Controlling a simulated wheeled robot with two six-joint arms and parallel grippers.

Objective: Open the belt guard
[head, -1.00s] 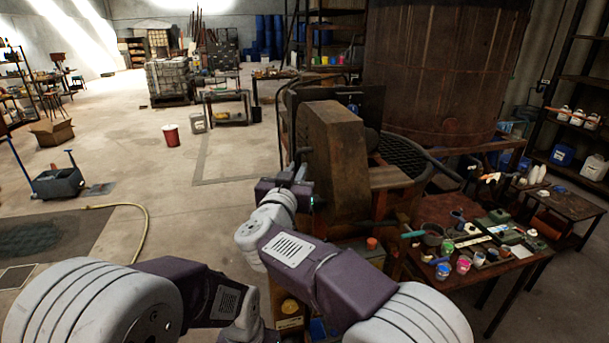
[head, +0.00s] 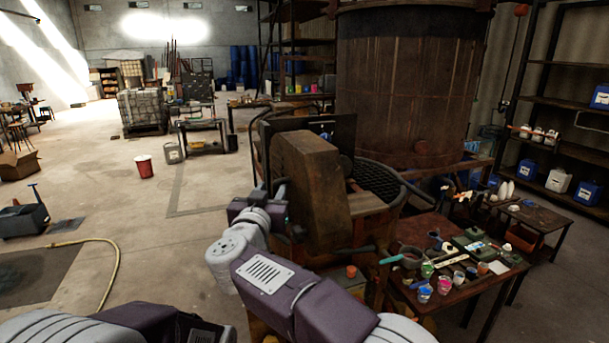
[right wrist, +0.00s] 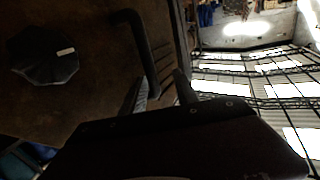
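The belt guard (head: 312,185) is a tall, worn brown box on the machine in front of the big rusty vat. It stands upright and looks closed. My right gripper (head: 280,192) is at the guard's left side in the head view, its fingertips hard to make out there. In the right wrist view, a dark bent handle (right wrist: 147,50) stands off a brown face (right wrist: 90,70), and its lower end runs down between my right fingers (right wrist: 164,93). A gap shows between the handle and the right-hand finger. My left gripper is outside the view.
A low table (head: 440,306) with pots, cups and tools stands right of the machine. A curved rail (head: 420,196) and the vat (head: 405,95) are close behind the guard. The floor to the left is open, with a red bucket (head: 145,168) and a hose (head: 117,262).

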